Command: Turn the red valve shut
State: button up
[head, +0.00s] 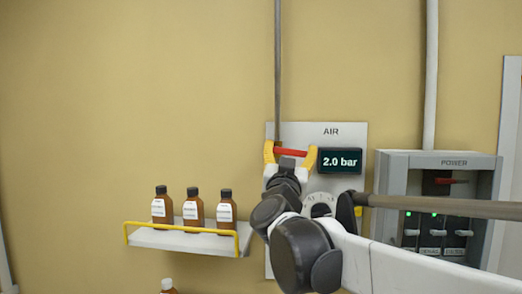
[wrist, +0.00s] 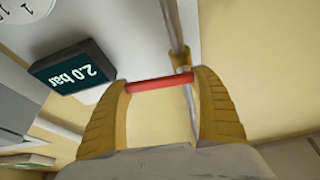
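The red valve handle (head: 291,152) is a short bar on the grey AIR panel (head: 350,185), at the foot of a thin vertical pipe (head: 278,70). It lies nearly level, left of the display (head: 340,161), which reads 2.0 bar. My gripper (head: 290,157) is at the handle with its yellow fingers spread wide, one by each end. In the wrist view, the red bar (wrist: 160,84) spans the gap between the fingertips (wrist: 160,88). Whether the fingers press on its ends cannot be told. The valve body is mostly hidden.
A round dial (head: 320,203) sits below the display, partly behind my arm. A POWER box (head: 440,162) with switches stands to the right. Several brown bottles (head: 193,210) stand on a white shelf (head: 172,240) with a yellow rail, lower left. The wall above is clear beside the pipes.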

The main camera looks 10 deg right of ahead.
jog(key=shift+r+n+y, duration=0.2)
jog(key=shift+n+y, duration=0.3)
jog(key=shift+n, duration=0.7)
jog(key=o, duration=1.4)
jog(key=shift+o, duration=0.2)
jog(key=shift+s, duration=0.1)
jog(key=v, duration=1.2)
jog(key=shift+f, duration=0.2)
